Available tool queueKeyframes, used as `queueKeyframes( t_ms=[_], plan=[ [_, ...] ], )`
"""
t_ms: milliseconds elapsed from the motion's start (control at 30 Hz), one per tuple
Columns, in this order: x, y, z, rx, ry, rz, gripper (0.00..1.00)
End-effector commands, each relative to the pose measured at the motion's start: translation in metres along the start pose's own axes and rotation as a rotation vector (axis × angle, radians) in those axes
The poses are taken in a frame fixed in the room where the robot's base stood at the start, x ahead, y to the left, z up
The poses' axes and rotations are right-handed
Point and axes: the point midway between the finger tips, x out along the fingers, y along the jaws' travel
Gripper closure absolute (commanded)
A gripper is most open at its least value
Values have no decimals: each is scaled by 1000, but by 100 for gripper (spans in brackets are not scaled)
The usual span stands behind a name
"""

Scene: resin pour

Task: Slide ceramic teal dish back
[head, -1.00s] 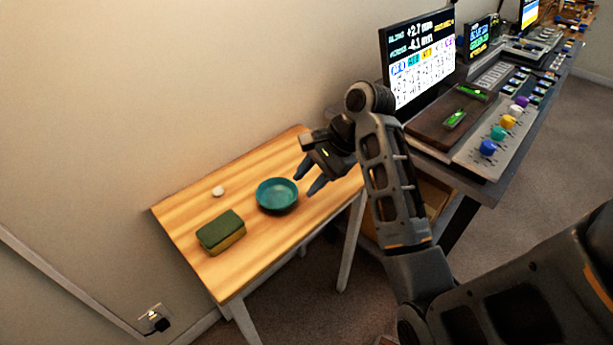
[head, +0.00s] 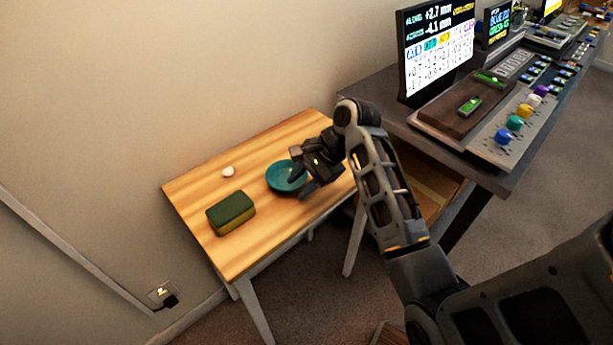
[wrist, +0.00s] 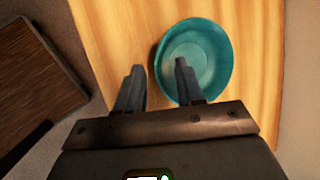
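The teal dish (head: 281,180) sits upright on the small wooden table (head: 262,240), toward its right half. In the wrist view the dish (wrist: 212,52) is a round, shallow, empty bowl. My gripper (head: 300,190) is over the right side of the dish and hides part of it. I cannot tell whether either finger touches the dish.
A green and yellow sponge (head: 231,213) lies left of the dish. A small white round object (head: 228,171) is near the table's back edge by the wall. A dark desk (head: 385,95) with a monitor (head: 436,55) and a knob panel (head: 505,130) stands close on the right.

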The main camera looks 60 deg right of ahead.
Motion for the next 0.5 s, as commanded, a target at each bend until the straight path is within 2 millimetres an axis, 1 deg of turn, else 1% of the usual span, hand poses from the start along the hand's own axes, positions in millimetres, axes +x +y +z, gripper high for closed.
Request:
queueKeyframes(
  t_ms=[233, 500],
  plan=[
    [0, 0, 0, 0, 0, 0, 64],
    [0, 0, 0, 0, 0, 0, 89]
  ],
)
